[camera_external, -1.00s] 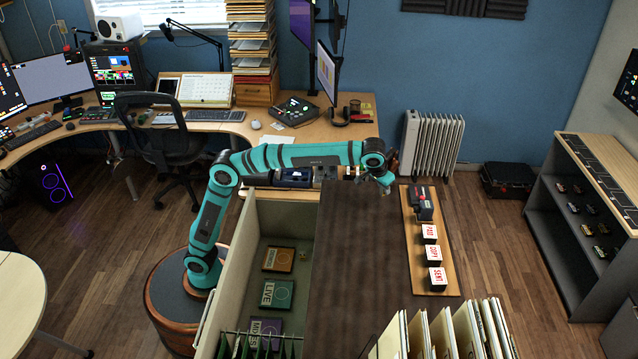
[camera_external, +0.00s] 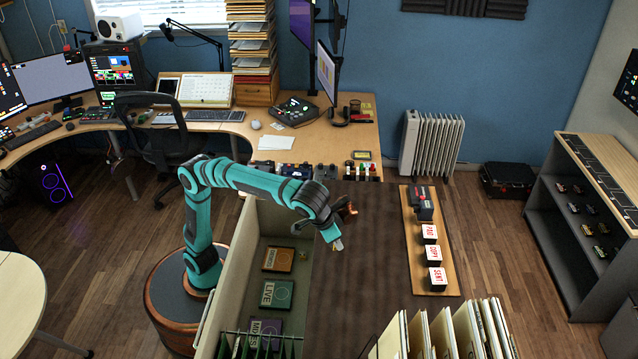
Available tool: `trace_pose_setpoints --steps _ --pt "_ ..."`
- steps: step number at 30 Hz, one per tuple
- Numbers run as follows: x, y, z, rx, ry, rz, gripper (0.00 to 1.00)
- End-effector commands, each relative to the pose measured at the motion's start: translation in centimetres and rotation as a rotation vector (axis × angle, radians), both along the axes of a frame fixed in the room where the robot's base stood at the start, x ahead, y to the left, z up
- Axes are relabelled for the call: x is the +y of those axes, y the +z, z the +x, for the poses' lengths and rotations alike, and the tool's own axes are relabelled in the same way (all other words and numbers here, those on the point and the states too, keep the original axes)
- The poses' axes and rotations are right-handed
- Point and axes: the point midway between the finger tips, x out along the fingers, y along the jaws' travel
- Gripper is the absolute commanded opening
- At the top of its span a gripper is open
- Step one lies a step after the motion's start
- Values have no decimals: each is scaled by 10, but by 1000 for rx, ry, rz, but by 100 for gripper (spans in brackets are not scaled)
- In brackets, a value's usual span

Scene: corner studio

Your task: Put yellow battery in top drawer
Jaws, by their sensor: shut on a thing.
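My gripper (camera_external: 338,243) is over the left part of the dark cabinet top (camera_external: 365,300), just right of the open drawer. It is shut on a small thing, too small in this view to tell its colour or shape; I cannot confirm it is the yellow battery. The open top drawer (camera_external: 226,283) extends to the left of the cabinet top and holds flat cards marked LIVE (camera_external: 276,294) and MIXES (camera_external: 266,331). A tiny yellowish thing (camera_external: 303,255) shows inside it near the cabinet side; I cannot tell what it is.
A wooden board (camera_external: 445,276) with black-and-white stamp blocks and a dark device (camera_external: 422,203) lies along the cabinet's right side. Upright files (camera_external: 455,335) stand at the front. Small coloured items (camera_external: 362,167) lie behind the cabinet. Green hanging folders (camera_external: 258,345) fill the drawer's near end.

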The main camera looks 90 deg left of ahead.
Motion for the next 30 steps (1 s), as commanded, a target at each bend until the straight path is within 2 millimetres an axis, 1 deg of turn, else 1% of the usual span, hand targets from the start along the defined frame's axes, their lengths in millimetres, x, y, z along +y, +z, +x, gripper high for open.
trace_pose_setpoints --steps 1,3,8,9,11,15,17,24,27,30 --pt "-16 2 -14 0 -18 0 0" --pt "-33 5 -32 0 -37 0 0" --pt "-70 11 -74 1 -77 -1 0" --pt "-79 13 -85 1 -87 -1 0" --pt "-91 15 -101 1 -103 -1 0" --pt "-117 20 -141 0 -137 1 0" --pt "-128 21 -158 0 -151 0 0" --pt "-162 29 -227 1 -207 0 0" --pt "-171 30 -250 1 -224 0 0" --pt "-177 31 -269 1 -237 0 0"
